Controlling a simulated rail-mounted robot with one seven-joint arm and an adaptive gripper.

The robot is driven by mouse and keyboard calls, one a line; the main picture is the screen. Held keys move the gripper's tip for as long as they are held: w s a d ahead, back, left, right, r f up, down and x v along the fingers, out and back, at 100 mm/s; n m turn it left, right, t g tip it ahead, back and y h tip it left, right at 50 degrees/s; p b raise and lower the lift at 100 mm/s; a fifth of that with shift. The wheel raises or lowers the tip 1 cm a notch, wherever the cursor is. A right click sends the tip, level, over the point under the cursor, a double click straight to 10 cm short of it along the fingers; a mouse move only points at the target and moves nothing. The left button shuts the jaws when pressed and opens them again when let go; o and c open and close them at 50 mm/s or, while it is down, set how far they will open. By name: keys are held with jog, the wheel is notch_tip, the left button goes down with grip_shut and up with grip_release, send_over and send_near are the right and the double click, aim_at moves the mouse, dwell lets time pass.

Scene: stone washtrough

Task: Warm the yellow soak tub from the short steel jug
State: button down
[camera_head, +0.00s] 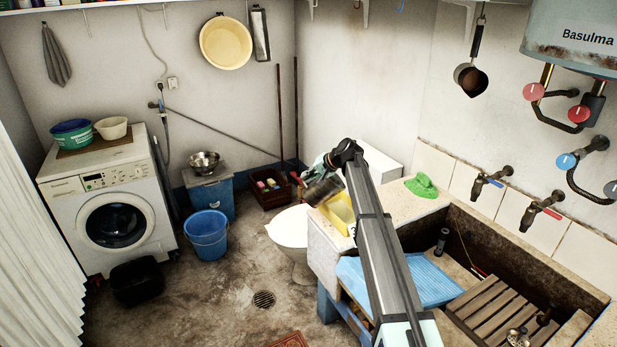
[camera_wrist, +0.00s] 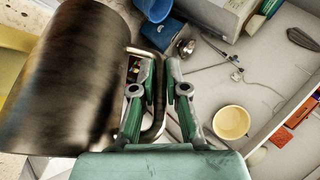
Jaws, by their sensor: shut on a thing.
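The short steel jug (camera_head: 323,190) is a dark, worn metal cylinder above the far end of the stone counter. It looks tilted in the head view. My gripper (camera_head: 326,163) is shut on its handle. In the wrist view the jug (camera_wrist: 75,85) fills the left side, and its bent handle (camera_wrist: 160,110) runs between the fingers of my gripper (camera_wrist: 161,75). The yellow soak tub (camera_head: 340,212) sits on the counter just below the jug, partly hidden by my arm and the jug. A yellow edge of the tub (camera_wrist: 10,65) shows at far left. The jug's mouth and any water are not visible.
A green cloth (camera_head: 422,186) lies on the counter beside the trough (camera_head: 540,262), with taps above. A blue ribbed board (camera_head: 432,280) lies at the near side. A white toilet-like bowl (camera_head: 290,228) and blue bucket (camera_head: 207,234) stand left of the counter.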

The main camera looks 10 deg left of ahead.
jog(key=shift+d+r+m+y+b, duration=0.15)
jog(key=shift+d+y+b, duration=0.35)
jog(key=shift+b, duration=0.2)
jog(key=shift+d+r+m+y+b, duration=0.1)
jog(key=shift+d+m+y+b, duration=0.05)
jog(key=shift+d+y+b, duration=0.45)
dwell(1.0)
jog(key=shift+a, duration=0.15)
